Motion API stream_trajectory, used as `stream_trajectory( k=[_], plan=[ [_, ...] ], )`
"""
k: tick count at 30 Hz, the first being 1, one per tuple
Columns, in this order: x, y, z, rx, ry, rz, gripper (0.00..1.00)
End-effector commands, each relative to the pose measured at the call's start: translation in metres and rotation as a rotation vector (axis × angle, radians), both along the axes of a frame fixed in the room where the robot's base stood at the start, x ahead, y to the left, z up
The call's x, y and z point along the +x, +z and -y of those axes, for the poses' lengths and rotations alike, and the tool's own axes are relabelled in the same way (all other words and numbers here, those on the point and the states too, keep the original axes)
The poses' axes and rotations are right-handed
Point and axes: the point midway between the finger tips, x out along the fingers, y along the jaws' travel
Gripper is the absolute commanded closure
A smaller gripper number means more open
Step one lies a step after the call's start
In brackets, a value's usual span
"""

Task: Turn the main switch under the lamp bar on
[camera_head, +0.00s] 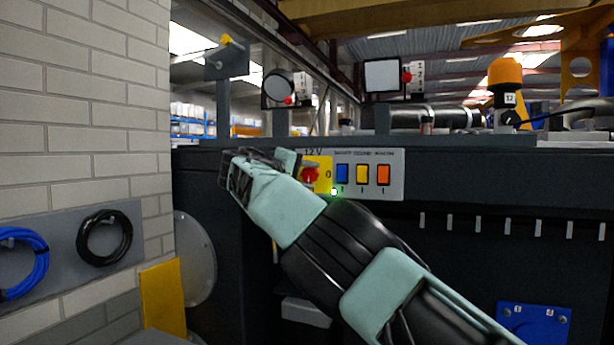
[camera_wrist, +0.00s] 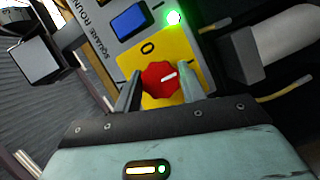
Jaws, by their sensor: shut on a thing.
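The main switch is a red knob (camera_head: 310,174) on a yellow plate (camera_head: 321,162) marked 12 V, at the left end of a grey switch panel. In the wrist view the red knob (camera_wrist: 162,81) sits between the two fingers of my gripper (camera_wrist: 164,78), which is shut on it. The knob's white line points right and slightly up there, while the 0 mark (camera_wrist: 148,48) is above the knob. My gripper (camera_head: 284,160) partly covers the plate in the head view. A green light (camera_head: 334,192) glows at the panel's lower edge.
Blue (camera_head: 342,173), yellow (camera_head: 362,174) and orange (camera_head: 383,174) rocker switches stand right of the knob. Two lamps, one round (camera_head: 278,86) and one square (camera_head: 382,76), stand above the dark chassis. A brick wall (camera_head: 80,110) with coiled cables (camera_head: 104,237) is at left.

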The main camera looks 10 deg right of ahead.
Motion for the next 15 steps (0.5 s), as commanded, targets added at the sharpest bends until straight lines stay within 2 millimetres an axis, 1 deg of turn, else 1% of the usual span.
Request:
stream_trajectory(
  k=[1, 8, 9, 10, 11, 15],
  plan=[
    [-0.0001, -0.0025, -0.0001, 0.005, -0.002, -0.002, 0.82],
    [-0.0001, -0.0028, -0.0002, 0.005, -0.002, -0.003, 0.82],
    [-0.0001, -0.0027, -0.0001, 0.005, -0.002, -0.003, 0.48],
    [0.0000, -0.0026, -0.0002, 0.005, -0.002, -0.003, 0.40],
    [-0.0001, -0.0025, -0.0001, 0.004, -0.002, -0.003, 0.38],
    [-0.0001, -0.0015, -0.0001, 0.003, -0.001, -0.002, 0.38]
  ],
)
